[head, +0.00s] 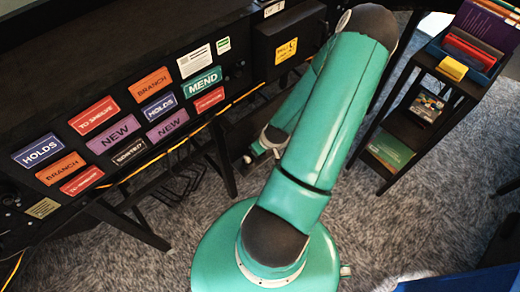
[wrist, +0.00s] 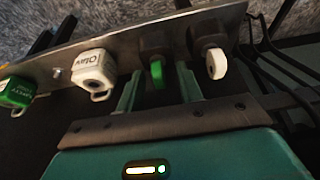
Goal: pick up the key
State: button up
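In the wrist view, a metal rail holds a row of small items. A green key-like piece (wrist: 157,73) sits in a dark holder, and a white one (wrist: 216,64) sits in a similar holder to its right. I cannot tell which is the task's key. My gripper (wrist: 158,80) is open, with one teal finger on each side of the green piece; contact is not visible. In the head view my arm largely hides the gripper end.
A white tagged block (wrist: 95,66) and a green one (wrist: 18,91) are left on the rail. Dark cables run at right. The head view shows a dark sorter with coloured labels (head: 117,133), a black box (head: 287,42) and a shelf stand (head: 408,130) at right.

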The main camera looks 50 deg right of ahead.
grip_shut()
jog(key=shift+r, duration=0.15)
notch_tip(320, 180, up, 14)
jog(key=shift+r, duration=0.15)
dwell(1.2)
dwell(0.3)
